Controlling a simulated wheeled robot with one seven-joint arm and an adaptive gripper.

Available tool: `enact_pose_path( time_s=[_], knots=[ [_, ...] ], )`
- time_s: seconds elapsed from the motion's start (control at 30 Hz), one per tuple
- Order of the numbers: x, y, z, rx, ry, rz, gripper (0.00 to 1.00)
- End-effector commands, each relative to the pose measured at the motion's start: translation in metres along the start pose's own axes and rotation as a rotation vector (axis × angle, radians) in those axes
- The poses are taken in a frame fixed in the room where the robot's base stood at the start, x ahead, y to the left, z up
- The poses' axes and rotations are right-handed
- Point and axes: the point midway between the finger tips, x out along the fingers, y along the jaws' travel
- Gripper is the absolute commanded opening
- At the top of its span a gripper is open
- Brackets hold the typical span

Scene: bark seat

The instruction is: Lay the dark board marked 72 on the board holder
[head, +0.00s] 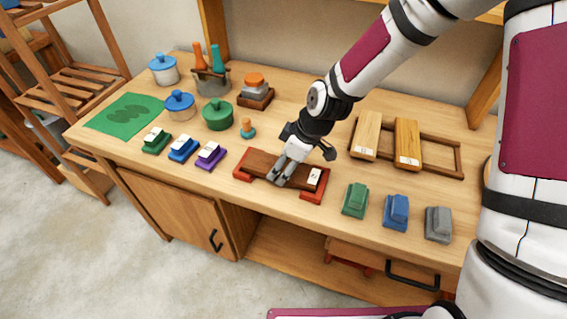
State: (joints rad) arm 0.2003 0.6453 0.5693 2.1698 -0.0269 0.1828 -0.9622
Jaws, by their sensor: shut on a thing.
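The dark brown board (262,163) lies across the red board holder (312,196) near the table's front edge. A white label (314,176) shows at its right end; its number is too small to read. My gripper (281,178) comes down from above and is shut on the middle of the board. The board looks roughly level, with its ends over the two red ends of the holder. I cannot tell whether it rests fully on them. The fingers hide part of the board's middle.
A wooden rack with a light board (367,136) and an orange-brown board (407,144) stands behind right. Green (355,200), blue (396,212) and grey (438,224) blocks stand to the right. Small tagged blocks (183,149) and lidded pots (217,114) are to the left.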

Motion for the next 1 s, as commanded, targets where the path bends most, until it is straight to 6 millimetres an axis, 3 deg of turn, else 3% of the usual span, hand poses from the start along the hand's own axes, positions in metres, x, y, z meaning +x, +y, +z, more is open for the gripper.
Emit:
enact_pose_path(
  time_s=[0.93,0.97,1.0],
  knots=[
    [0.0047,0.0001,0.0025,0.001,0.000,-0.001,0.24],
    [0.0043,0.0001,0.0023,0.000,0.000,0.000,0.65],
    [0.0041,0.0000,0.0023,0.000,0.000,0.000,0.74]
  ],
)
